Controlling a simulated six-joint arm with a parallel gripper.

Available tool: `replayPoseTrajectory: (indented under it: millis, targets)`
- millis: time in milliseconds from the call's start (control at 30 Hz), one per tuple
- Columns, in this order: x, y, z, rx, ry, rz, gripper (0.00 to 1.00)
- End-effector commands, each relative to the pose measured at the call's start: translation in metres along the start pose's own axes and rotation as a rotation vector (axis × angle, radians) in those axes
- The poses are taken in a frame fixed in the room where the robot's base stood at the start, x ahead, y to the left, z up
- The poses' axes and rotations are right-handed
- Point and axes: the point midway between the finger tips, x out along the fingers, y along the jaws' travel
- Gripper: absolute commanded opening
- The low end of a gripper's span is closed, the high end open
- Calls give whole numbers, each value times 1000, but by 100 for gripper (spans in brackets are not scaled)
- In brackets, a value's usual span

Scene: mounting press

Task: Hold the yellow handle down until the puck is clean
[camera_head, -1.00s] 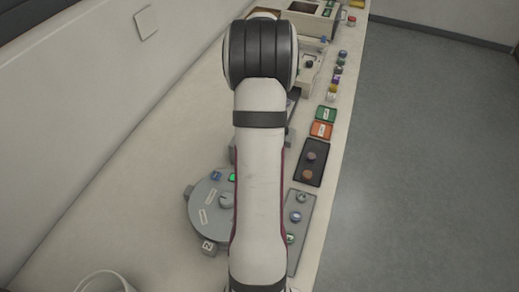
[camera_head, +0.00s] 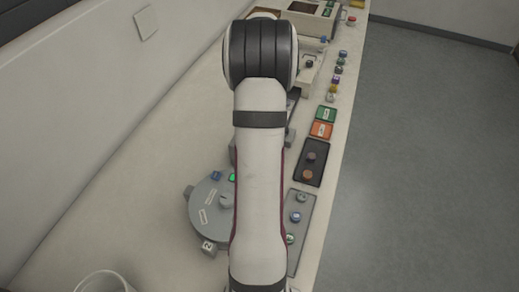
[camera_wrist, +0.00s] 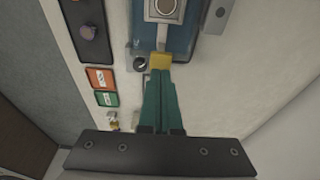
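In the wrist view, the yellow handle (camera_wrist: 160,61) juts from the near edge of a blue machine (camera_wrist: 194,45). My gripper (camera_wrist: 160,76) has green fingers that lie together, shut, with their tips at the near edge of the yellow handle. I cannot tell whether the tips press on it or how far down it is. A round brownish piece (camera_wrist: 165,6), perhaps the puck, sits in a pale metal holder on the machine, cut by the top edge. In the head view my arm hides the handle and the gripper.
Beside the handle is a dark round knob (camera_wrist: 140,64). Orange (camera_wrist: 101,78) and green (camera_wrist: 106,99) plates lie to the left, below a black tray (camera_wrist: 95,45). A metal bracket (camera_wrist: 217,15) stands right. The head view shows a grey round dial (camera_head: 207,226) and a white cup (camera_head: 104,284).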

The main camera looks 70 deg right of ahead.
Motion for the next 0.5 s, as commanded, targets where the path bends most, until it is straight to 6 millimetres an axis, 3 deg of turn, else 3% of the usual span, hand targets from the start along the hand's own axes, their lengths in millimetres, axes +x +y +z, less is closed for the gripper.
replayPoseTrajectory:
  millis: [500]
  targets:
    - [11, 0, 2, -1, 0, 0, 0]
